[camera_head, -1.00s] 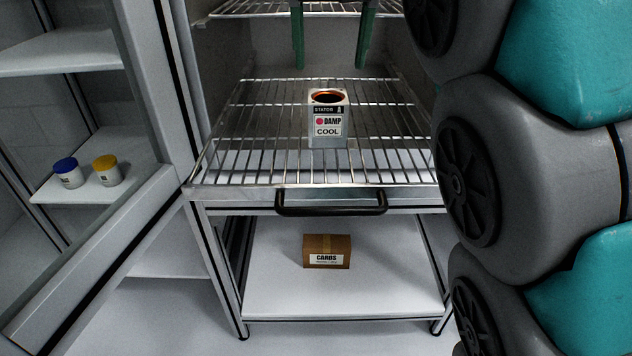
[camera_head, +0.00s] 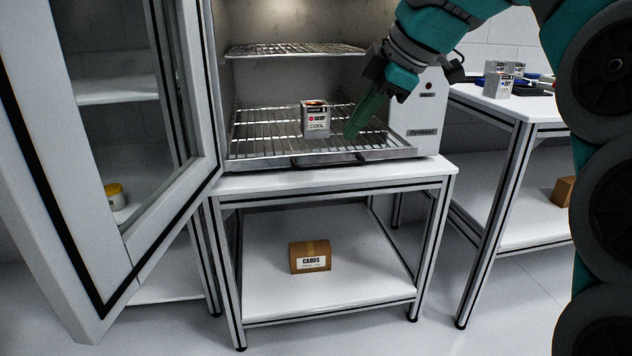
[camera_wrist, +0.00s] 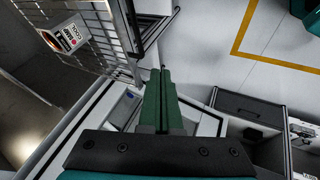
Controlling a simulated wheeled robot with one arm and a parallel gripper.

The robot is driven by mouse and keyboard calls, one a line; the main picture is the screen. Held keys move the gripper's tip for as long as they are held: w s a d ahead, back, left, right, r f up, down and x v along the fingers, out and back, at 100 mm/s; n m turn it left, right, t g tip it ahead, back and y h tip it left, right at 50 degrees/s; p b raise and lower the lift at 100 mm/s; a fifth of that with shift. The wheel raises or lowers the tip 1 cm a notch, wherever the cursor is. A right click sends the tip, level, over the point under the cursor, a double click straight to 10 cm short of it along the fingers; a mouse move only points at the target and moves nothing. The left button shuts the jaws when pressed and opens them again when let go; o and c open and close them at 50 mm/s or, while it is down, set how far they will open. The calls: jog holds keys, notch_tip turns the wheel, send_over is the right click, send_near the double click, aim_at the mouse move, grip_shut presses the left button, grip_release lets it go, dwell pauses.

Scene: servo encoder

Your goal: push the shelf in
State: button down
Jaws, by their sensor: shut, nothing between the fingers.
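The wire shelf (camera_head: 262,146) is inside the open oven chamber and sticks out at the front, with a black handle (camera_head: 330,160) along its front edge. My gripper (camera_head: 349,134) has green fingers, shut and empty, angled down in front of the shelf's right part, right of the can. I cannot tell whether it touches the shelf. In the wrist view the fingers (camera_wrist: 160,72) point past the shelf's wire grid (camera_wrist: 100,28) near its handle; the can (camera_wrist: 63,37) is at upper left.
An upper wire shelf (camera_head: 290,49) is above. The open glass door (camera_head: 150,240) swings out at left. The oven stands on a white table (camera_head: 350,178), with a cardboard box (camera_head: 310,257) on its lower shelf. Another table (camera_head: 505,104) with small boxes is at right. The floor in front is clear.

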aim_at(322, 159)
jog(key=shift+w+a+f+p, duration=0.25)
jog(key=shift+w+a+f, duration=0.8)
jog(key=shift+f, duration=0.5)
jog(key=shift+w+a+f+p, duration=0.3)
jog(key=shift+w+a+f, duration=0.5)
jog(key=shift+w+f, duration=0.55)
jog(key=shift+w+a+f+p, duration=0.25)
jog(key=shift+w+a+f, duration=0.75)
jog(key=shift+f, duration=0.7)
